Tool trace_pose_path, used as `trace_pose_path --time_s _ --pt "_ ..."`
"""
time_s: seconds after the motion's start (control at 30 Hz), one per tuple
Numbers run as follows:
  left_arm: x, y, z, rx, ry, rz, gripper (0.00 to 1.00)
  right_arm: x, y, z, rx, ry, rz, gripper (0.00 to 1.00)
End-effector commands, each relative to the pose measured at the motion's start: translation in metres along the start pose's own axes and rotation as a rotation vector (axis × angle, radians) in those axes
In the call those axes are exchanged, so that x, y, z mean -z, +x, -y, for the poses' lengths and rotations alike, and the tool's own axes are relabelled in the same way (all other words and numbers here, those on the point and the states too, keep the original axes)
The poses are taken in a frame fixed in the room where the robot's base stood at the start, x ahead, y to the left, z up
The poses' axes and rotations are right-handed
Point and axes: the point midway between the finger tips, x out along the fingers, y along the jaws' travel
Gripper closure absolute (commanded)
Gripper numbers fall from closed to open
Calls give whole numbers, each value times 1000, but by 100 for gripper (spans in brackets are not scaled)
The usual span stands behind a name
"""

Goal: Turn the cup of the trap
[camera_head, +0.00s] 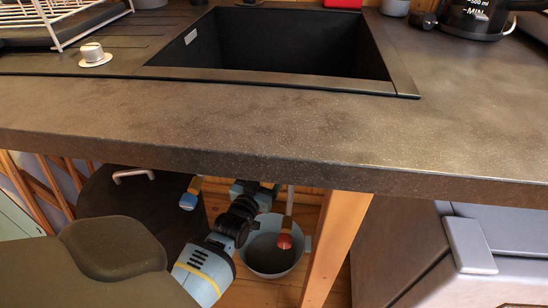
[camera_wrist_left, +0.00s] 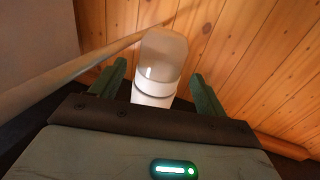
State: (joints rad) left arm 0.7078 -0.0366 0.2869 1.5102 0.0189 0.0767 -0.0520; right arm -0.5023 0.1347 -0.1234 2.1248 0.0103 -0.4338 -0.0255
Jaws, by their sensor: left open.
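In the left wrist view the cup of the trap (camera_wrist_left: 163,62) is a pale, partly see-through cylinder with a white band at its near end. My left gripper (camera_wrist_left: 158,72) is open, with one green finger on each side of the cup. Gaps show between the fingers and the cup, so I see no grip on it. In the head view my left arm reaches under the counter, and the left gripper (camera_head: 256,192) is partly cut off by the counter's edge. The cup is hidden there. My right gripper is not in view.
The worktop (camera_head: 270,125) with its black sink (camera_head: 280,45) overhangs the arm. A grey bucket (camera_head: 270,262) stands below, with a red knob (camera_head: 284,241) above it. A wooden post (camera_head: 335,245) is close on the right. A blue knob (camera_head: 188,201) is left of the gripper.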

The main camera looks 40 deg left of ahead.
Motion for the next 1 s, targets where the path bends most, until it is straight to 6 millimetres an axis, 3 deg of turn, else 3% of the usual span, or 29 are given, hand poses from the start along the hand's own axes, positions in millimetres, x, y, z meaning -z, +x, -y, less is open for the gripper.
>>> trace_pose_path --time_s 0.2,0.4,0.77,1.0 --pt "-2 34 0 0 1 0 25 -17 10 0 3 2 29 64" --pt "-2 55 0 0 1 2 25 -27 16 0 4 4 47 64" --pt "0 61 0 0 1 1 25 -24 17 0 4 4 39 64" --pt "-1 61 0 0 1 1 53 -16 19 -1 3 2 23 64"
